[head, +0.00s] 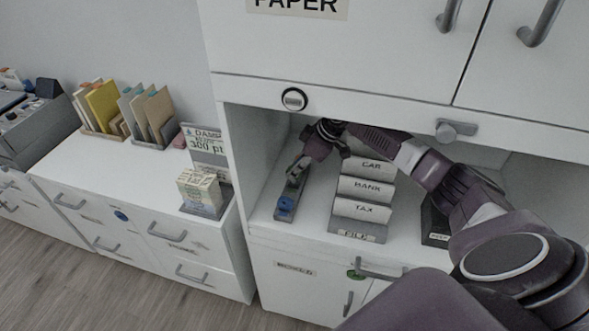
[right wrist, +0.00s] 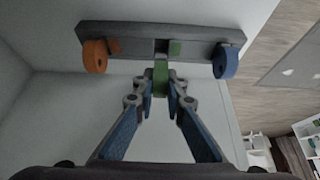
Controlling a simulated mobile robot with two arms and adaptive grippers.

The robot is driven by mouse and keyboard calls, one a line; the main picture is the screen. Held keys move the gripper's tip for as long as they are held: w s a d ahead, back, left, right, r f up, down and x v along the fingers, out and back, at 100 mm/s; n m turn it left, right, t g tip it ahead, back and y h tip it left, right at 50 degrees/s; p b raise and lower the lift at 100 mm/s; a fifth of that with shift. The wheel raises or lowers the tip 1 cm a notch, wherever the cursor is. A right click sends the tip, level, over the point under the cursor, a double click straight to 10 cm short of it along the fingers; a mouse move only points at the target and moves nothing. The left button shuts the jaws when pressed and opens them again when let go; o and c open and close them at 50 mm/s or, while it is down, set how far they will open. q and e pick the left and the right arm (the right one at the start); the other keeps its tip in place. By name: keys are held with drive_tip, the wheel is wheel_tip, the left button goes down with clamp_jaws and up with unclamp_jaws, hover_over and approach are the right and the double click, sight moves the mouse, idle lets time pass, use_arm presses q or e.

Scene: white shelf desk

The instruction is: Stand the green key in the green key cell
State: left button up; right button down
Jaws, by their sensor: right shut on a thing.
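The grey key rack (right wrist: 200,33) spans the top of the right wrist view, and in the head view the rack (head: 278,214) stands on the shelf floor. My right gripper (right wrist: 160,92) is shut on the green key (right wrist: 160,74). The key meets the rack's edge at a dark middle slot (right wrist: 161,46), beside a green patch (right wrist: 175,48). I cannot tell whether it is inside that cell. An orange key (right wrist: 95,56) sits at the left end and a blue key (right wrist: 226,61) at the right end. My left gripper is not in view.
A stepped file holder (head: 363,188) with labelled tiers stands right of the rack. The cabinet's side wall (head: 244,160) is close on the rack's left. A cabinet front (head: 340,60) overhangs the bay. The shelf floor in front of the rack is clear.

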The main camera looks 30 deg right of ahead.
drive_tip(key=shift+f+b, duration=0.75)
drive_tip(key=shift+f, duration=0.9)
drive_tip(key=c, duration=1.9)
unclamp_jaws()
drive_tip(key=v, duration=1.2)
